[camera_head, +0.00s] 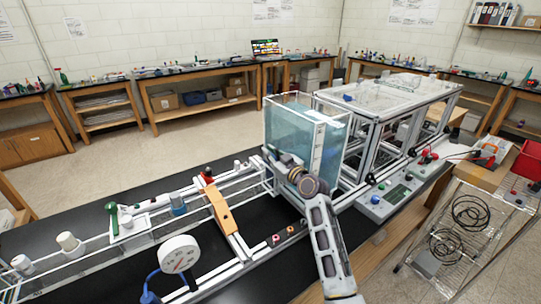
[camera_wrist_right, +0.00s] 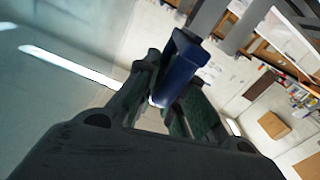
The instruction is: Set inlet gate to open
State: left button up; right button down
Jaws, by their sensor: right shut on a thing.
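My right gripper (camera_head: 283,158) is at the lower front of the clear water tank (camera_head: 334,150). In the right wrist view its dark fingers (camera_wrist_right: 168,97) are shut on a dark blue handle (camera_wrist_right: 182,60), which appears to be the inlet gate's handle. The handle is a short bar running up between the fingers, beside grey posts. In the head view, my wrist and gripper hide the handle and the gate, so I cannot tell the gate's setting. My left gripper is not in view.
A metal extrusion frame (camera_head: 395,112) stands behind and right of the tank. Left are an orange block (camera_head: 222,212), a round gauge (camera_head: 179,254) and a green-handled valve (camera_head: 112,217). A control box (camera_head: 384,199) sits at right.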

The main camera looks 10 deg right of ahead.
jog(key=shift+r+p, duration=1.2)
jog(key=shift+r, duration=1.25)
jog(key=c, duration=1.5)
grip_release()
jog(key=shift+o, duration=0.2)
jog(key=shift+f, duration=0.2)
jog(key=v, duration=1.2)
